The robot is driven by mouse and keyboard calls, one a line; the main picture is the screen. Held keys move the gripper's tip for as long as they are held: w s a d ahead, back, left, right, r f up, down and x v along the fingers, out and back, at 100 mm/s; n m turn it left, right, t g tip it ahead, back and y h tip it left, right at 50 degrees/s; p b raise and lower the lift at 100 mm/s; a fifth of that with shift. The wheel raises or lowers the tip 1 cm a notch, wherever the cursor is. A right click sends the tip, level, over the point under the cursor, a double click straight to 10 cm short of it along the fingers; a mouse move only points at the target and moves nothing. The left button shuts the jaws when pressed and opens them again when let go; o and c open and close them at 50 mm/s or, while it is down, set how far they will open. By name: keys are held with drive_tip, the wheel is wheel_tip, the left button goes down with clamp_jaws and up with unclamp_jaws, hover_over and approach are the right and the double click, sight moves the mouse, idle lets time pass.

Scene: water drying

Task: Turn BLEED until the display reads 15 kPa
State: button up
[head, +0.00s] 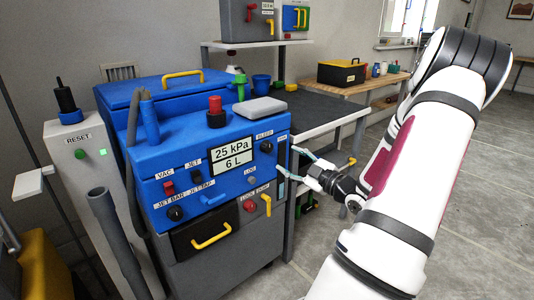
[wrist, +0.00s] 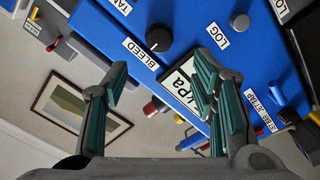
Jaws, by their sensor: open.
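The BLEED knob (head: 266,147) is a small round black dial on the blue machine's front panel, at the upper right beside the display. The display (head: 232,154) reads 25 kPa and 6 L. My gripper (head: 292,164) is open and empty, just right of the panel's right edge in the head view. In the wrist view the BLEED knob (wrist: 159,38) with its pale pointer mark lies beyond the fingertips, between the two fingers (wrist: 160,76) and apart from them. The display (wrist: 184,88) is partly hidden behind the right finger there.
The blue machine (head: 160,196) carries other controls: the LOG button (head: 251,181), the JET BAR knob (head: 175,213) and a yellow lever (head: 267,204). Open floor lies to the right.

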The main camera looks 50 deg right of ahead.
sight(269, 148)
drive_tip(key=b+x, duration=0.2)
drive_tip(key=x, duration=0.8)
drive_tip(key=shift+d, duration=0.2)
drive_tip(key=c, duration=1.1)
